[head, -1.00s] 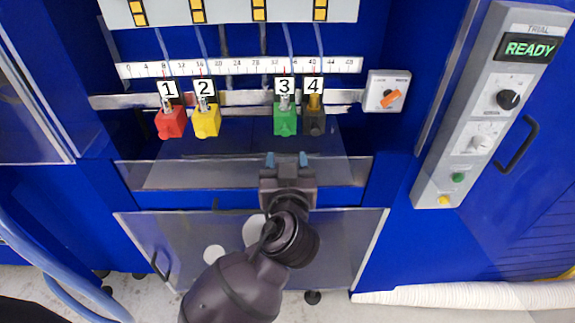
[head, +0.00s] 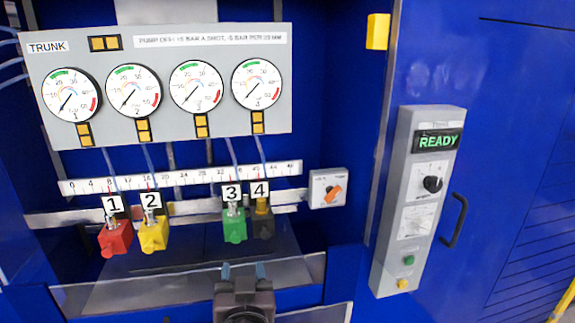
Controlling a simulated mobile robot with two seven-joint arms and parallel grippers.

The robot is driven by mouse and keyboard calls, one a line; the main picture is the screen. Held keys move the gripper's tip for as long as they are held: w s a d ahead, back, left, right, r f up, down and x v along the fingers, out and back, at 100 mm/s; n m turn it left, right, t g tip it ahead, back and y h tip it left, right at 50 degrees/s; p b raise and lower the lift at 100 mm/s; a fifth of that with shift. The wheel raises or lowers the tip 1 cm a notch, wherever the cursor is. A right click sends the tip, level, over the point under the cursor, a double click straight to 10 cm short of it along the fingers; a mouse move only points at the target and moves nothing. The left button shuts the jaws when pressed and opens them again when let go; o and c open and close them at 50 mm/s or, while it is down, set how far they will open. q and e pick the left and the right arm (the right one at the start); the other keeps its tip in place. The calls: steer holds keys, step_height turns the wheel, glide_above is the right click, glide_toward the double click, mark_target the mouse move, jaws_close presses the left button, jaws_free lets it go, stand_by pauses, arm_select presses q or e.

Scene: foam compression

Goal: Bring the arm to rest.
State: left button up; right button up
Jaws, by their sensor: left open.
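My left gripper (head: 243,272) is at the bottom centre of the head view, its two blue-tipped fingers apart with nothing between them. It is in front of the clear shelf edge, below the green block 3 (head: 235,227) and dark block 4 (head: 263,224), and apart from both. The red block 1 (head: 115,239) and yellow block 2 (head: 153,235) sit on the same rail (head: 187,207) to the left. Most of my left arm is below the picture. My right gripper does not show.
A gauge panel (head: 213,131) with several dials hangs above a ruler strip (head: 190,176). An orange rotary switch (head: 332,192) is right of the blocks. A grey control box (head: 388,245) reading READY is mounted further right, beside a black door handle (head: 455,222).

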arm_select(q)
steer(key=s+a+f+m+g+h, duration=0.1)
steer(key=a+f+m+h, duration=0.15)
steer(key=f, duration=0.35)
steer(key=a+f+m+g+h, duration=0.1)
steer(key=f+m+h, duration=0.25)
steer(key=f, duration=0.25)
steer(key=s+a+f+n+g+y, duration=0.2)
steer(key=s+a+f+n+g, duration=0.1)
steer(key=s+a+f, duration=1.1)
steer(key=shift+s+a+f+n+g, duration=0.2)
steer(key=shift+s+f+n+g, duration=0.3)
steer(key=shift+s+f, duration=0.9)
steer(key=shift+s+r, duration=0.3)
